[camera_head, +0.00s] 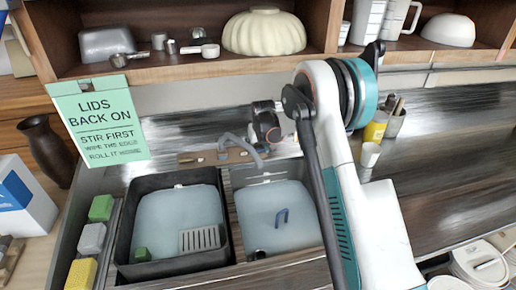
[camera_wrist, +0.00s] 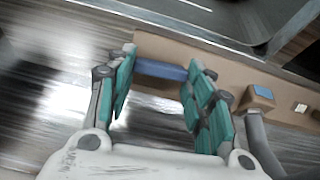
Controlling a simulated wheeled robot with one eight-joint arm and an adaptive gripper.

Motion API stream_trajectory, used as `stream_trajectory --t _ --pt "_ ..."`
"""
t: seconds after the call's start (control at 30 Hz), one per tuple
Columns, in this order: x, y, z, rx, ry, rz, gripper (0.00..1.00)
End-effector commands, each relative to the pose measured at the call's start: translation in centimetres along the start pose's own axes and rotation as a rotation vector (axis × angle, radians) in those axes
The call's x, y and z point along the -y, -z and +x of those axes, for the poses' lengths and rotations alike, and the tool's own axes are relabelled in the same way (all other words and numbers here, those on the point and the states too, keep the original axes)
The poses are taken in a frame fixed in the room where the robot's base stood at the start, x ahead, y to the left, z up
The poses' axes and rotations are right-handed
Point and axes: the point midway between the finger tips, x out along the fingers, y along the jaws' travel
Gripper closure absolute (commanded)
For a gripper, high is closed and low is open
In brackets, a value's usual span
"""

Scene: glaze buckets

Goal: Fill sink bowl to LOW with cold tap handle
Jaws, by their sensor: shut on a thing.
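The cold tap handle, a blue bar (camera_wrist: 160,70), lies between the teal fingertips of my gripper (camera_wrist: 158,80) in the wrist view, and the fingers are shut on it. In the head view my gripper (camera_head: 268,135) is at the right end of the tap's brown mounting board (camera_head: 190,157), partly hidden by my arm. I cannot make out a LOW mark or the water level.
A dark tub (camera_head: 125,215) with a grey grille (camera_head: 199,239) and a green block (camera_head: 142,254) sits left of the bowl. Several sponges (camera_head: 92,238) line its left side. A green sign (camera_head: 98,122) hangs from the shelf (camera_head: 170,68) above. Steel counter (camera_head: 450,130) extends right.

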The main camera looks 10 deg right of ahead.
Motion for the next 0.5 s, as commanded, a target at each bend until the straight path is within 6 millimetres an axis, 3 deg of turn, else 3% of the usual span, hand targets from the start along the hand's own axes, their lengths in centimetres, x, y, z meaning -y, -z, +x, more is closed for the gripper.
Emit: stream_trajectory --t 0.37,0.4,0.47,0.5 --pt "-0.1 0.0 0.02 0.0 0.018 0.075 0.76" --pt "-0.09 0.01 0.02 0.0 0.018 0.074 0.43" --pt "-0.09 0.01 0.01 0.0 0.018 0.074 0.32" --pt "-0.09 0.01 0.01 0.0 0.018 0.074 0.32"
